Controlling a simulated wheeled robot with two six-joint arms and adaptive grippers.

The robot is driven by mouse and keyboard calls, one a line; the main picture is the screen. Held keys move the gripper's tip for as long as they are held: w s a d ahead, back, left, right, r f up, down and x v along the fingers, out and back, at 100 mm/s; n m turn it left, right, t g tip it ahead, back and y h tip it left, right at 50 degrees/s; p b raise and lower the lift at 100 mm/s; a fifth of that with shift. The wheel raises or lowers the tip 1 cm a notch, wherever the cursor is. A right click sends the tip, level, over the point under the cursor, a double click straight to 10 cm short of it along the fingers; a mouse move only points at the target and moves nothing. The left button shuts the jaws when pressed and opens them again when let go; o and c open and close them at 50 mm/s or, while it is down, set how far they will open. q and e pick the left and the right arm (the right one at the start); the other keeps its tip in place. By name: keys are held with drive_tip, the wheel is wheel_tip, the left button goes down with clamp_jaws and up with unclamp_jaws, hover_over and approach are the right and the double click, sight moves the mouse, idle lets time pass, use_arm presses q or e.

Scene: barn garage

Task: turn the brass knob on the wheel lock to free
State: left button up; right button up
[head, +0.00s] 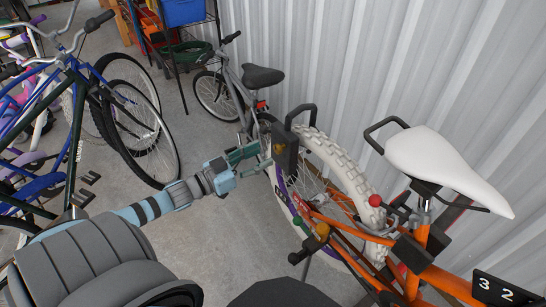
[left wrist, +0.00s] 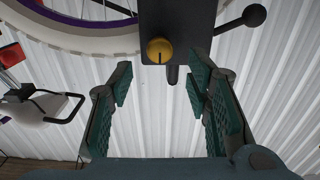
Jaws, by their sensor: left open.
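The wheel lock (head: 284,151) is a dark box with a black shackle (head: 300,112) at the white-tyred wheel of the orange bike. Its dark body (left wrist: 180,18) fills the top middle of the left wrist view. The round brass knob (left wrist: 159,51) is on its face, with a dark mark running toward the picture's bottom. My left gripper (head: 255,159) is just left of the lock in the head view, open and empty. In the left wrist view its teal fingers (left wrist: 160,78) stand either side of the knob's line, apart from it. My right gripper is not in view.
The orange bike (head: 440,275) with a white saddle (head: 437,160) stands at the right by the corrugated wall (head: 345,60). A grey bike (head: 215,90) stands behind the lock. Blue bikes (head: 85,85) crowd the left. Concrete floor (head: 225,235) between them is clear.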

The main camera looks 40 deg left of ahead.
sight(276, 149)
use_arm(q)
drive_tip(key=w, duration=0.1)
drive_tip(key=w+b, duration=0.1)
drive_tip(key=f+b, duration=0.1)
drive_tip(key=shift+w+d, duration=0.4)
drive_tip(key=shift+w+d+r+p, duration=0.15)
drive_tip(key=shift+w+r+p, duration=0.1)
drive_tip(key=shift+w, duration=0.25)
drive_tip(key=shift+w+d+r+p, duration=0.1)
drive_tip(key=shift+w+d+p, duration=0.1)
drive_tip(key=shift+w, duration=0.25)
drive_tip(key=shift+w+r, duration=0.1)
drive_tip(key=shift+w, duration=0.2)
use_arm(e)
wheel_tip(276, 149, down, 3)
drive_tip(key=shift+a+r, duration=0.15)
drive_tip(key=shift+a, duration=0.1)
use_arm(q)
drive_tip(key=c, duration=0.9)
clamp_jaws()
